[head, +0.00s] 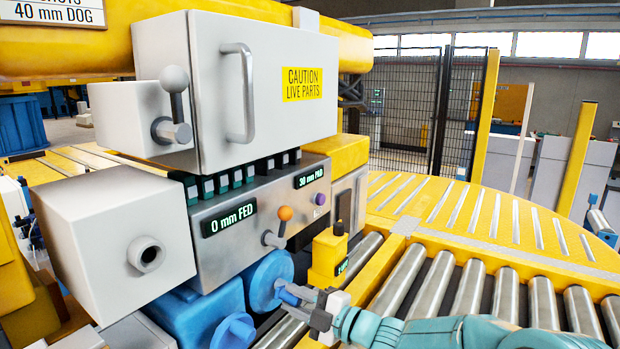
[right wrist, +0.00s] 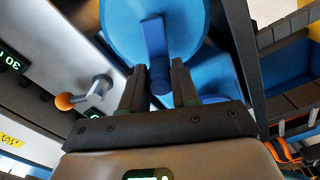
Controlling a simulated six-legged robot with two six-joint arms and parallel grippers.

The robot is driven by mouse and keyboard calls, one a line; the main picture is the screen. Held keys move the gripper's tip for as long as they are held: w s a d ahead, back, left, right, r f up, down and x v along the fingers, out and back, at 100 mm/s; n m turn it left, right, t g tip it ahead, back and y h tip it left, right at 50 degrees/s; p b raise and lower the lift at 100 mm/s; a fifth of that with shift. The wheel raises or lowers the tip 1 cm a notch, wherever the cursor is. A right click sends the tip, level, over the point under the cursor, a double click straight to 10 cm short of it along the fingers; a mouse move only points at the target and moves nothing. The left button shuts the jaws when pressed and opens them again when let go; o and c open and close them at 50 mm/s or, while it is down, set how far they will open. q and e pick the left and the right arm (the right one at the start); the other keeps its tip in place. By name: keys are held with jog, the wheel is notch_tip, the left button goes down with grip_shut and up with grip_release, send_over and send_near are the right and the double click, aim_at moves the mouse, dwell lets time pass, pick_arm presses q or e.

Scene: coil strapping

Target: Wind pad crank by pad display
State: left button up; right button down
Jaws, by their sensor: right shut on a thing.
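The pad crank is a blue disc (head: 266,278) low on the front of the grey panel, and it fills the top of the right wrist view (right wrist: 120,28). A blue handle (right wrist: 154,45) stands out from it. My right gripper (head: 287,293) reaches in from the right and is shut on this handle, with one finger on each side in the right wrist view (right wrist: 156,84). The pad display (head: 311,177) reads "30 mm PAD" in light digits on black. My left gripper is not in view.
A feed display (head: 229,219) reads "0 mm FED". An orange-knobbed lever (head: 283,220) sits just above the crank. A yellow post (head: 326,257) stands right of it. A second blue wheel (head: 232,332) is lower left. Steel rollers (head: 430,285) run right.

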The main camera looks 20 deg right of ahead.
jog(key=shift+r, duration=0.15)
jog(key=m, duration=0.3)
jog(key=r+m, duration=0.1)
jog(key=m, duration=0.1)
jog(key=shift+w+d+r, duration=0.1)
jog(key=shift+w+d, duration=0.2)
jog(key=shift+d, duration=0.1)
jog(key=shift+a, duration=0.1)
